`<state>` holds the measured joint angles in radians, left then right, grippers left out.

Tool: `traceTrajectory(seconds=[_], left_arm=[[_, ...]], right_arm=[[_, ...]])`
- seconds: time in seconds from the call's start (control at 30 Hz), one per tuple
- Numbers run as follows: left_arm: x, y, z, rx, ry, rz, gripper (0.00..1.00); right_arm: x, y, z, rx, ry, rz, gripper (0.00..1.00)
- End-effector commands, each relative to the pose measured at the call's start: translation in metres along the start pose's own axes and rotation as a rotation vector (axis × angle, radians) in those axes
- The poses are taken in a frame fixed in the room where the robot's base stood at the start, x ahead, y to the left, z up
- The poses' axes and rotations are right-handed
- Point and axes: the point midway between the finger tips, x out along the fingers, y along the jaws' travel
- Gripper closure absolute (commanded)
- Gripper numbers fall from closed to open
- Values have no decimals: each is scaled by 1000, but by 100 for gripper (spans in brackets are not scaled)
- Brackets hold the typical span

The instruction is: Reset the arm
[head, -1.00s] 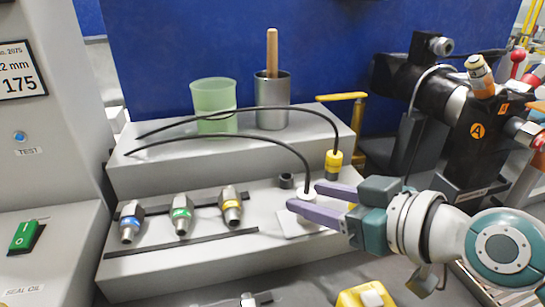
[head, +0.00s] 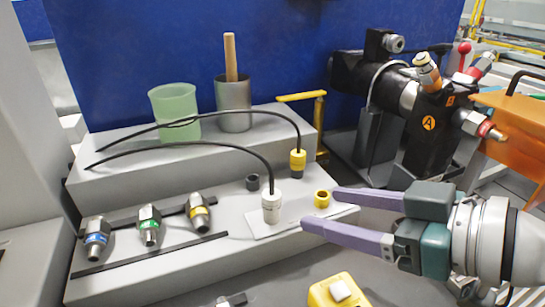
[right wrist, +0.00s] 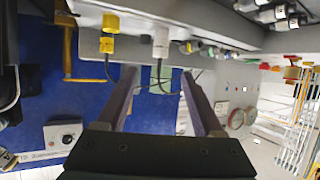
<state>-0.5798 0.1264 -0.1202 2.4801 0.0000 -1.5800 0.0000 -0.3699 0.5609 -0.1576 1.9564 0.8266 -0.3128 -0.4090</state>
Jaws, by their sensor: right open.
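My right gripper (head: 318,206) comes in from the right with its two purple fingers apart and nothing held between them. In the right wrist view the spread fingers (right wrist: 160,72) also show. A white cylindrical connector (head: 271,208) on a black hose stands upright on a pale plate (head: 258,230), left of the fingertips and apart from them. It also shows beyond the fingers in the right wrist view (right wrist: 160,42). A small yellow ring (head: 322,198) shows near the fingertips. My left gripper is not in view.
A second hose ends in a yellow connector (head: 298,162). Blue, green and yellow-banded fittings (head: 149,228) lie at left. A green cup (head: 175,112) and metal cup (head: 234,105) stand on the upper step. A black machine (head: 425,130) and orange part (head: 515,125) are behind my right arm.

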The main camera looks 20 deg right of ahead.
Motion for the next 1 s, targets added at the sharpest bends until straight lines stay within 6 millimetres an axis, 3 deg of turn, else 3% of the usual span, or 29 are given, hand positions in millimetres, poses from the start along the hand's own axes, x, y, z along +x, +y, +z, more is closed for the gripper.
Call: traceTrajectory(seconds=[0.53, 0.67, 0.83, 1.0], left_arm=[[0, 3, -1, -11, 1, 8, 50], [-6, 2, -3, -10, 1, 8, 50], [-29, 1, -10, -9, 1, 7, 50], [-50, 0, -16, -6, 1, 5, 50]], right_arm=[[-6, 0, 0, 0, 1, -1, 31], [-9, -12, -1, 1, -37, -23, 31], [-30, -56, 7, 7, -255, -72, 31], [-77, -72, 20, 59, -554, 13, 31]])
